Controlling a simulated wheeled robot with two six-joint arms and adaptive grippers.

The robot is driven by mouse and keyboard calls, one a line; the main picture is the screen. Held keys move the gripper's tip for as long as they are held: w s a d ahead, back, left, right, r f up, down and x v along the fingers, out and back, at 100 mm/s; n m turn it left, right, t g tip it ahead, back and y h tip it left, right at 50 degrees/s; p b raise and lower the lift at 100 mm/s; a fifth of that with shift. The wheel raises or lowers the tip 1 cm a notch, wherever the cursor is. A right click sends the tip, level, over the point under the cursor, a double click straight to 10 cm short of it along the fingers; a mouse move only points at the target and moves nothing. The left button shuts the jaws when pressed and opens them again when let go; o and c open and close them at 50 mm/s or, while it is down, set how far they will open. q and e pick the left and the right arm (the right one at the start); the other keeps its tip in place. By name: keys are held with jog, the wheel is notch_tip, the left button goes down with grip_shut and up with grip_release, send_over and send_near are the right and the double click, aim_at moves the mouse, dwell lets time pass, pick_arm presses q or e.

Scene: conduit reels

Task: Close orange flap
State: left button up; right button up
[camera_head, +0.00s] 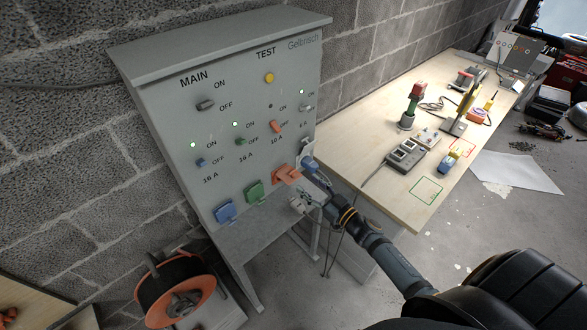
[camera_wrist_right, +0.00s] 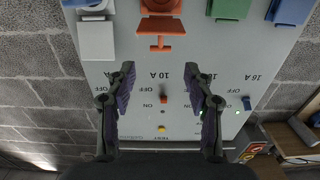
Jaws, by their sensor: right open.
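The orange flap (camera_head: 288,172) is on the front of the grey power cabinet, at the orange socket in the lower right of the panel. It stands open, sticking out from the panel. In the wrist view, which shows the panel upside down, the flap (camera_wrist_right: 161,27) is at the top middle, beside the orange socket body (camera_wrist_right: 161,5). My right gripper (camera_head: 304,186) is close in front of the flap in the head view. In the wrist view its two fingers (camera_wrist_right: 160,68) are spread and empty, with the flap beyond the gap between them. Contact cannot be told. My left gripper is out of view.
Blue (camera_head: 226,212) and green (camera_head: 254,192) sockets sit left of the orange one. A white flap (camera_head: 306,149) stands close on its right. A workbench (camera_head: 345,150) with tools is at the right. An orange cable reel (camera_head: 176,290) stands on the floor at lower left.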

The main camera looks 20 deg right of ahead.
aim_at(292, 172)
jog(key=x, duration=0.5)
jog(key=shift+r+p, duration=0.1)
jog(key=shift+p, duration=0.3)
jog(key=x, duration=0.2)
jog(key=shift+w+a+f, duration=0.15)
jog(key=shift+w+f, duration=0.1)
jog(key=shift+w, duration=0.1)
jog(key=shift+w+a, duration=0.1)
jog(key=shift+w, duration=0.25)
jog(key=shift+a, duration=0.1)
jog(key=shift+c, duration=0.2)
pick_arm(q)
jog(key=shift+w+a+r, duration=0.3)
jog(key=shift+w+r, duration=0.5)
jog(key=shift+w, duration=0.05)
pick_arm(e)
grip_shut()
